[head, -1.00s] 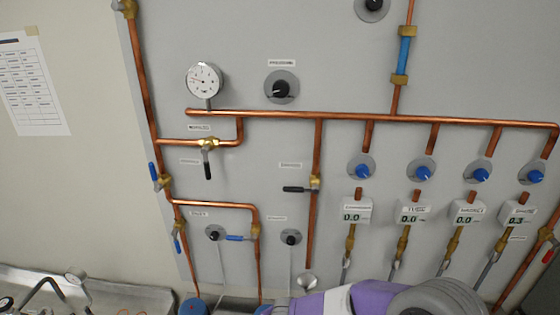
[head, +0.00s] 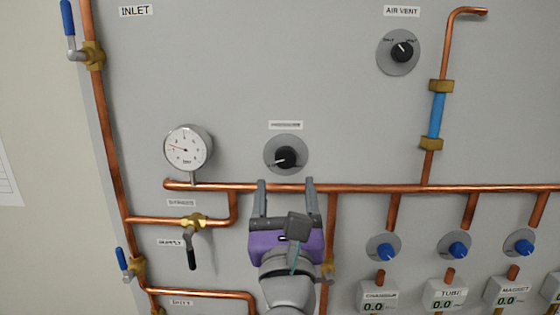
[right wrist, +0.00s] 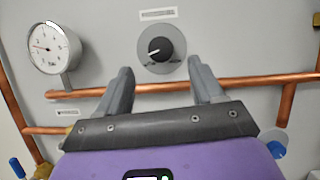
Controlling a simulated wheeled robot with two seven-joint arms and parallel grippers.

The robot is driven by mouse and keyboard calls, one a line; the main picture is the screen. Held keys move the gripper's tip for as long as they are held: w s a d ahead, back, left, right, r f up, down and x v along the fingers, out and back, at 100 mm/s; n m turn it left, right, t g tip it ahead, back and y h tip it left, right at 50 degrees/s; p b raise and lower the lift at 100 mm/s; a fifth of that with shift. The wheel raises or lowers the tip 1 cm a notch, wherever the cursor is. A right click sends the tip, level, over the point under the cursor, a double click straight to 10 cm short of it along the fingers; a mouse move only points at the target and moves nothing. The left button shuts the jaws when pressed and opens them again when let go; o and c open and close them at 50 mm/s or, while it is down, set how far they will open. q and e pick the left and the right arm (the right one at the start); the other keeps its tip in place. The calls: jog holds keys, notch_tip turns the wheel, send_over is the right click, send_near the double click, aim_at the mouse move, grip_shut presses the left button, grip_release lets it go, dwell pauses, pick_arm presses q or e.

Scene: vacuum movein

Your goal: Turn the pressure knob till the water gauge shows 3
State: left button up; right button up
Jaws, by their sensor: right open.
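The pressure knob (head: 287,158) is a black knob on a round grey plate, under a small label on the panel. It also shows in the right wrist view (right wrist: 158,47), with its white mark pointing to the lower left. The water gauge (head: 188,149) is a round white dial left of the knob. Its needle points left; the number there is too small to read surely. It also shows in the right wrist view (right wrist: 46,47). My right gripper (head: 286,184) is open and empty just below the knob, its fingers apart and not touching it. My left gripper is out of view.
A horizontal copper pipe (head: 370,188) runs below the knob, behind my right fingers. The air vent knob (head: 402,52) is at the upper right. A supply valve (head: 192,223) is at the lower left, and several blue knobs are at the lower right. The panel around the knob is clear.

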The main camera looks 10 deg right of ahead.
aim_at(286, 161)
jog(key=shift+w+d+r+p, duration=0.4)
jog(key=shift+w+r+p, duration=0.05)
jog(key=shift+w+r, duration=0.3)
jog(key=w, duration=0.3)
jog(key=shift+w+d+r+p, duration=0.1)
jog(key=shift+d+r+p, duration=0.15)
jog(key=shift+p, duration=0.15)
jog(key=shift+w, duration=0.35)
jog(key=shift+d+r, duration=0.1)
jog(key=shift+r, duration=0.05)
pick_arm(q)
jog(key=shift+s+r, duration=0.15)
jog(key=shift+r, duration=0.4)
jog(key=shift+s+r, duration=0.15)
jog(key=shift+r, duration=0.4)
pick_arm(e)
jog(key=shift+s, duration=0.1)
